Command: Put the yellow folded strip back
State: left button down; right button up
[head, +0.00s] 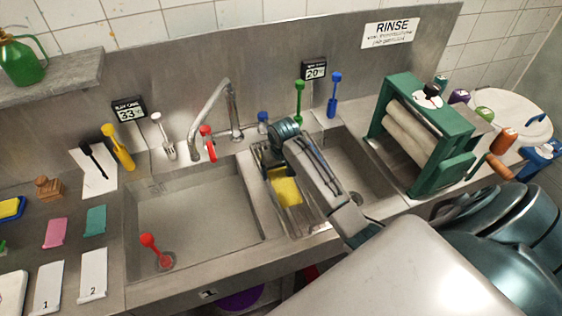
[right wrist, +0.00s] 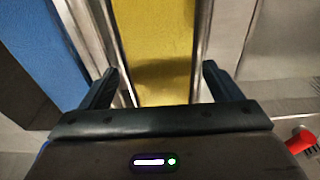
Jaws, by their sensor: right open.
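The yellow folded strip (head: 286,188) lies in a narrow metal trough (head: 301,224) between the two sink basins. My right gripper (head: 268,160) is over the back part of this trough, with its wrist hiding some of it. In the right wrist view, the yellow strip (right wrist: 158,40) runs between the two open fingers of the right gripper (right wrist: 160,72), with metal edges on both sides of it. I cannot tell whether the fingers touch the strip. My left gripper is not in view.
A green wringer (head: 427,135) stands at the right. The left basin (head: 200,222) holds a red-handled plug (head: 150,243).

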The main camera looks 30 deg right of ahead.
aim_at(282, 179)
notch_tip(282, 179, up, 11)
jog(key=s+b, duration=0.1)
jog(key=shift+s+a, duration=0.15)
jog(key=shift+s, duration=0.2)
